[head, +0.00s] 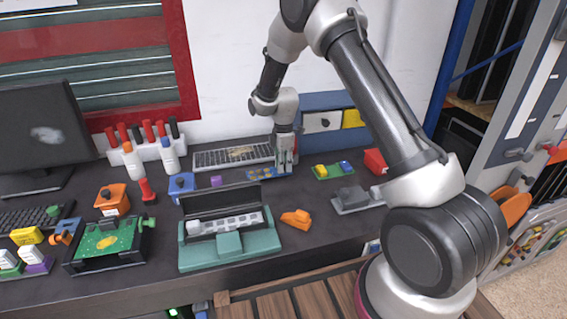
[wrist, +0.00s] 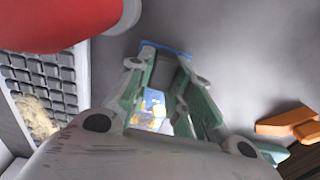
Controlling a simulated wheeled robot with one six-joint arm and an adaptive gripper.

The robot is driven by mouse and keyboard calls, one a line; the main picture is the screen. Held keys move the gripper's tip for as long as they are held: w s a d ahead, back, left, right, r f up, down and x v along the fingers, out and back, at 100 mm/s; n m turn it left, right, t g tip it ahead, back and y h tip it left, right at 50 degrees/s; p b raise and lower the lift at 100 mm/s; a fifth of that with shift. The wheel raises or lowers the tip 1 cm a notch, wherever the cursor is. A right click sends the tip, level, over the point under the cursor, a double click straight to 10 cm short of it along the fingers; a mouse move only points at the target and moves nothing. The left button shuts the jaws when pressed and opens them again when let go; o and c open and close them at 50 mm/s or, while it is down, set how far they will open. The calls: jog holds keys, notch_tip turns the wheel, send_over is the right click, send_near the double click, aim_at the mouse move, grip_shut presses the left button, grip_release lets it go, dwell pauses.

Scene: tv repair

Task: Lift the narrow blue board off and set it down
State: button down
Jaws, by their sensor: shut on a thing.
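The narrow blue board (head: 262,173) with yellow marks is at the back of the dark bench, right of the blue clamp. My gripper (head: 285,166) points down at the board's right part and is shut on it. In the wrist view the green finger pads of my gripper (wrist: 160,90) frame part of the blue board (wrist: 154,106), and a blue edge shows beyond them. The fingers hide much of the board. I cannot tell whether the board touches the bench.
A grey keyboard (head: 233,156) lies behind the board. A green board (head: 333,171) and red bin (head: 375,162) are to the right. A teal case (head: 228,247) and orange piece (head: 296,218) are in front.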

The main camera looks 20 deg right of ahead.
jog(key=shift+f, duration=0.5)
jog(key=c, duration=1.2)
grip_release()
notch_tip(320, 180, up, 12)
